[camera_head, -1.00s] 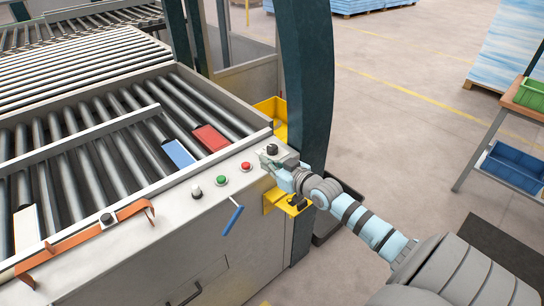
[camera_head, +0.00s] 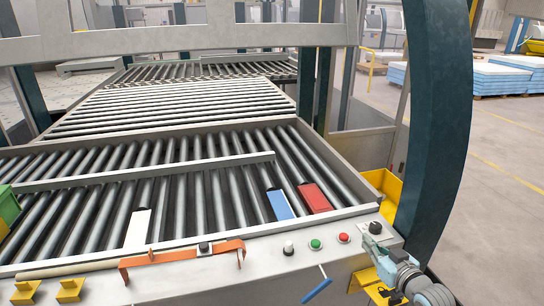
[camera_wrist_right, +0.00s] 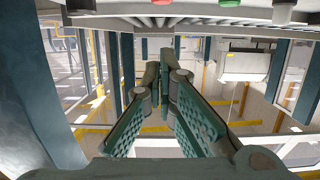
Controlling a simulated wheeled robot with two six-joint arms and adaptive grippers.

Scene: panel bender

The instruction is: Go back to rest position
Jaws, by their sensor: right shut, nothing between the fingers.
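My right gripper (camera_head: 370,243) shows at the lower right, at the right end of the grey control ledge (camera_head: 265,262), close to the black knob (camera_head: 375,227). Whether it touches the knob or the ledge is not clear. In the right wrist view the right gripper (camera_wrist_right: 162,78) has its two green fingers together, with nothing between them. The ledge shows inverted along the top of that view, with a red button (camera_wrist_right: 162,2) and a green button (camera_wrist_right: 229,3). My left gripper is not in view.
Roller conveyor (camera_head: 170,105) fills the middle. White (camera_head: 138,228), blue (camera_head: 280,204) and red (camera_head: 315,197) pieces lie on it. An orange handle (camera_head: 180,256) and blue lever (camera_head: 317,290) stick out at the front. A dark post (camera_head: 436,120) and yellow bin (camera_head: 384,184) stand near my right arm.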

